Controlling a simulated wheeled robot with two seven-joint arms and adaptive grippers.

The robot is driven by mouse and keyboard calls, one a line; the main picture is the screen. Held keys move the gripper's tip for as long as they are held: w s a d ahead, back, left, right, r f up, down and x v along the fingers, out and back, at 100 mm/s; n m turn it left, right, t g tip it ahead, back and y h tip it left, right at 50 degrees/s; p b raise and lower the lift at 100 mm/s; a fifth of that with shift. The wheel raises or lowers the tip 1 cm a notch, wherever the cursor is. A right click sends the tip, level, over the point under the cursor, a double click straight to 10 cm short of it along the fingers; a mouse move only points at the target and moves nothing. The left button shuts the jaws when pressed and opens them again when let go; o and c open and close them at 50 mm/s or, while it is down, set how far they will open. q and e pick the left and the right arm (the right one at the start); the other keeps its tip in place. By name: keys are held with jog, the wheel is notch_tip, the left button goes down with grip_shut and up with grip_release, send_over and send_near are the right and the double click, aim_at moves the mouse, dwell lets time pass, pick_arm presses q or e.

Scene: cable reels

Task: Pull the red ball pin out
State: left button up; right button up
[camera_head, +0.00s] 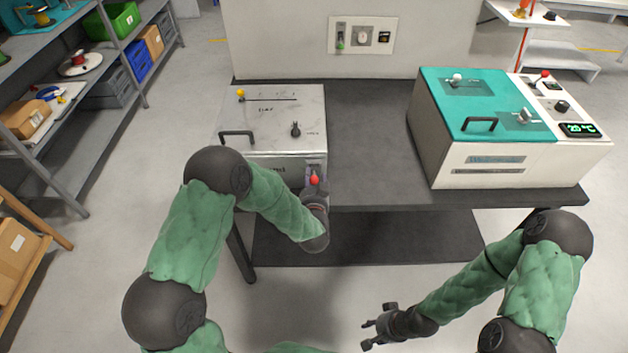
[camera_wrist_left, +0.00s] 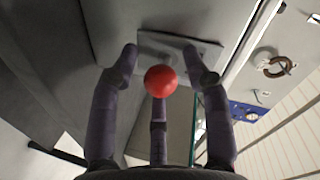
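A red ball (camera_head: 315,180) sits at the front face of the grey metal box (camera_head: 285,117), near its right edge. My left gripper (camera_head: 314,188) is in front of it. In the left wrist view the red ball (camera_wrist_left: 160,80) lies between the three dark fingers, before a small metal plate (camera_wrist_left: 178,48). The fingers are spread, with visible gaps to the ball at both sides; the lower finger ends just below it. My right gripper (camera_head: 372,328) is open and empty, low in front of the table.
The grey box has a yellow knob (camera_head: 241,93), a black knob (camera_head: 295,130) and a handle (camera_head: 237,136). A teal-lidded machine (camera_head: 490,125) stands at the table's right, with another red knob (camera_head: 545,74). The dark tabletop (camera_head: 368,140) between them is clear.

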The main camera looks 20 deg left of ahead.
pick_arm(q)
grip_shut()
jog(key=s, duration=0.1)
jog(key=s+d, duration=0.1)
jog(key=s, duration=0.1)
jog(key=shift+s+f+p, duration=0.1)
jog(key=shift+s+p, duration=0.05)
jog(key=shift+p, duration=0.2)
jog(key=shift+o, duration=1.7)
grip_release()
jog(key=v, duration=1.2)
